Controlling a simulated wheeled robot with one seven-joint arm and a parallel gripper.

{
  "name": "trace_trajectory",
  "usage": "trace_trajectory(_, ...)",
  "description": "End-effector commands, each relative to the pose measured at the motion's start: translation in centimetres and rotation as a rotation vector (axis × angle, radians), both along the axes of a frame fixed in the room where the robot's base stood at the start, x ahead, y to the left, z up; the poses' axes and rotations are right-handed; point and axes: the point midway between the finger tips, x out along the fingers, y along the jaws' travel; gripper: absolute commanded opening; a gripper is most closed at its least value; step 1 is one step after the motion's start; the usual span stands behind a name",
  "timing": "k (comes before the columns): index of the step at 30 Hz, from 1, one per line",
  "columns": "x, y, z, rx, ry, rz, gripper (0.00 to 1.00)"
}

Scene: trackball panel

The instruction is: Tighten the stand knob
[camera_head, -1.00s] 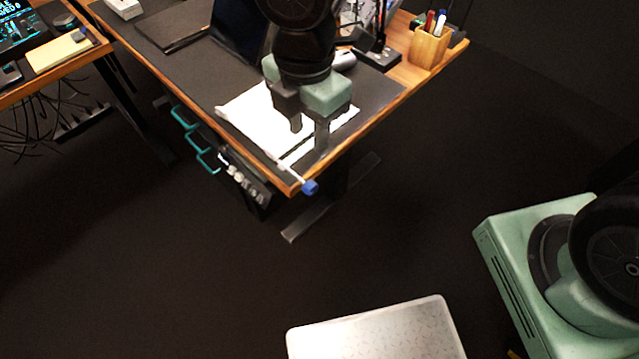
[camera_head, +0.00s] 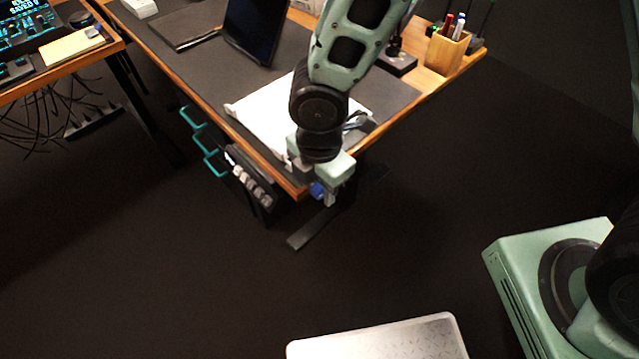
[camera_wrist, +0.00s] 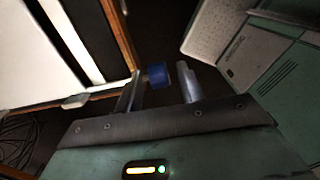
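The stand knob is a small blue knob (camera_head: 317,190) at the near corner of the desk, sticking out past its edge. In the wrist view the blue knob (camera_wrist: 158,75) lies between the tips of my two fingers, with a gap showing on its right side. My gripper (camera_head: 325,190) is open at the desk corner, pointing down at the knob. In the wrist view my gripper (camera_wrist: 160,88) has one finger on each side. I cannot tell whether the left finger touches the knob.
The wooden-edged desk (camera_head: 395,112) carries a white sheet or panel (camera_head: 268,115), a dark tablet (camera_head: 255,30) and a wooden pen cup (camera_head: 447,50). Teal handles (camera_head: 205,140) and a row of clips (camera_head: 250,178) hang along its left edge.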

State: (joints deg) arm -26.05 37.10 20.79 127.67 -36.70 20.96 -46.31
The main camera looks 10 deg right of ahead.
Motion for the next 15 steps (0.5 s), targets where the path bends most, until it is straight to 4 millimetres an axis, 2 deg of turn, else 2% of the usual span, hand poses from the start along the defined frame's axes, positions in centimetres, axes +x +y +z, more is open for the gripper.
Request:
trace_trajectory(6, 0.01, 0.00, 0.00, 0.000, 0.000, 0.000, 0.38)
trace_trajectory(10, 0.01, 0.00, 0.01, 0.000, 0.000, 0.000, 0.02)
trace_trajectory(15, 0.01, -0.02, 0.04, 0.001, 0.001, 0.000, 0.00)
